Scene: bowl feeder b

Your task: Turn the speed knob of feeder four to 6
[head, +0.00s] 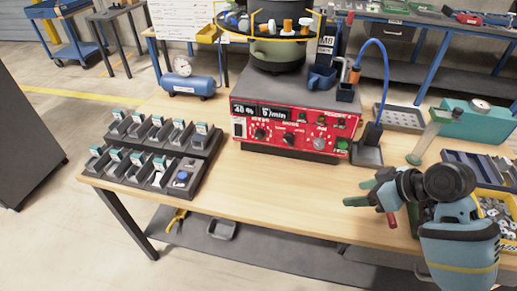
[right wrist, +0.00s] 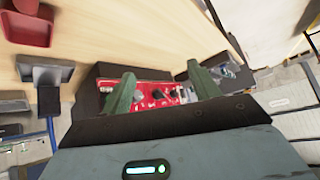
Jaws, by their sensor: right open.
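The feeder (head: 291,100) stands on the wooden table, a dark bowl on top of a grey box with a red front panel (head: 255,119). The panel has two lit displays (head: 258,111), black knobs (head: 260,133), a grey knob (head: 319,143) and small coloured buttons. The labels are too small to tell which knob is the speed knob. In the right wrist view the red panel (right wrist: 158,97) shows between the fingers. My right gripper (head: 374,196) is open and empty, over the table to the right and in front of the panel, apart from it. My left gripper is not in view.
A dark rack of small bins (head: 150,160) stands left of the feeder. A blue air tank (head: 188,84) is behind it. A dark block with a blue cable (head: 382,80) stands at the feeder's right. Trays (head: 402,118) lie at the right. The table front before the panel is clear.

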